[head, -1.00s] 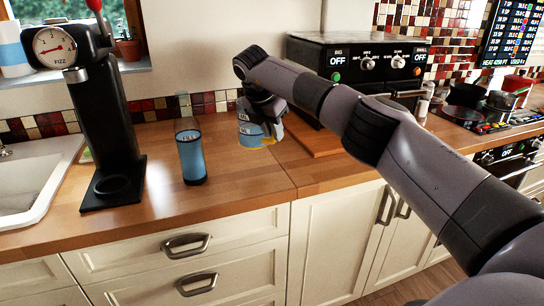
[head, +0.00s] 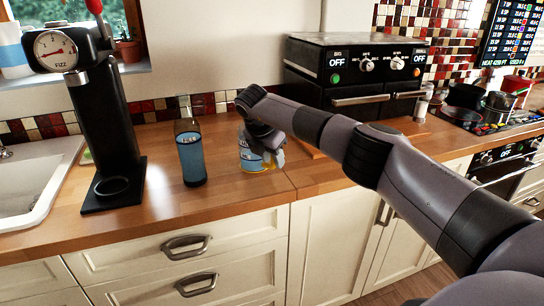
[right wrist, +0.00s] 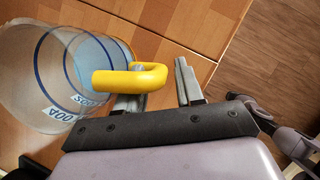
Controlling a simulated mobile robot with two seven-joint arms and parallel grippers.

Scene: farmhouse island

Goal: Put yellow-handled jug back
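My right gripper (head: 272,157) is low at the handle side of the jug. In the right wrist view, its fingers (right wrist: 160,72) are apart, one at the handle and the other clear to the right of it. My left gripper is not in view.
A black fizz machine (head: 105,130) and the sink (head: 35,185) are further left. A wooden board (head: 308,148) and black oven (head: 350,75) are right. The counter's front edge is near.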

